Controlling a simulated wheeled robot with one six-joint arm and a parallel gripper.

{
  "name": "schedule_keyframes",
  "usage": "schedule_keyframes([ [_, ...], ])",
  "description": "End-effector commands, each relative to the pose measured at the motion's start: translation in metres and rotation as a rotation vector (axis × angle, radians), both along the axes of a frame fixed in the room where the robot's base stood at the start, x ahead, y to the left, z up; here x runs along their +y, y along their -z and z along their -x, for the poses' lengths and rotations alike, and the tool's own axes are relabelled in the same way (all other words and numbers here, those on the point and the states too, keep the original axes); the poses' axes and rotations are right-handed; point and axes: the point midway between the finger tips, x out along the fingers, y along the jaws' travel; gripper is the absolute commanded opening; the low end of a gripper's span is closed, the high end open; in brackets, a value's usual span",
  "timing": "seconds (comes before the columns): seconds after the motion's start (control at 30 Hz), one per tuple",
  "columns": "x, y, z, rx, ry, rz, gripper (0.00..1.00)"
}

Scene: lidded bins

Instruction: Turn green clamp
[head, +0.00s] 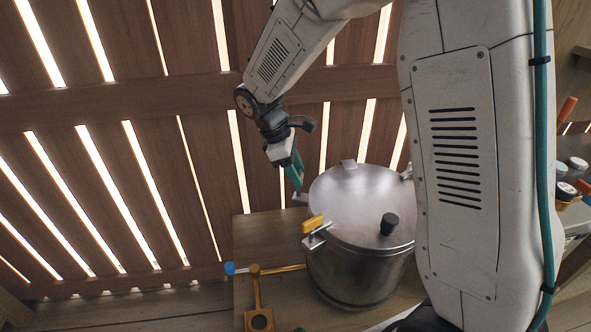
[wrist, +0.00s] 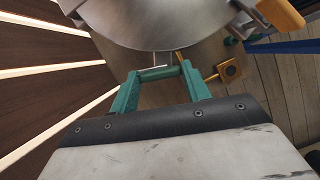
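A steel pot (head: 357,272) with a lid stands on a wooden surface. My gripper (head: 296,180) points down at the pot's left edge in the head view. In the wrist view its teal fingers (wrist: 160,78) stand apart, just short of the pot's rim. A narrow greenish bar with thin metal rods shows between the fingertips. It may be the green clamp, but its colour blends with the fingers, and I cannot tell whether they touch it. A metal bracket (head: 301,197) shows below the gripper. A yellow clamp (head: 313,224) sits at the pot's front left.
An orange-brown tool (head: 257,300) and a blue-ended rod (head: 230,268) lie left of the pot. A slatted wooden wall (head: 110,105) is behind. Several small items stand at the far right.

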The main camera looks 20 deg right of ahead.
Motion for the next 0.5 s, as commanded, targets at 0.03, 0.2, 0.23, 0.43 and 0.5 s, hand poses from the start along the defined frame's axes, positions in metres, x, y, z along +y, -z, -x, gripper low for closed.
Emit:
schedule_keyframes([
  [0.03, 0.0000, -0.0003, -0.0002, -0.001, 0.000, 0.000, 0.24],
  [0.2, 0.0001, -0.0003, -0.0004, -0.001, 0.007, 0.000, 0.24],
  [0.23, 0.0001, -0.0004, -0.0005, 0.000, 0.012, 0.000, 0.24],
  [0.43, 0.0000, -0.0007, -0.0016, -0.003, 0.078, -0.001, 0.24],
  [0.5, -0.0001, -0.0007, -0.0018, -0.002, 0.118, 0.000, 0.24],
])
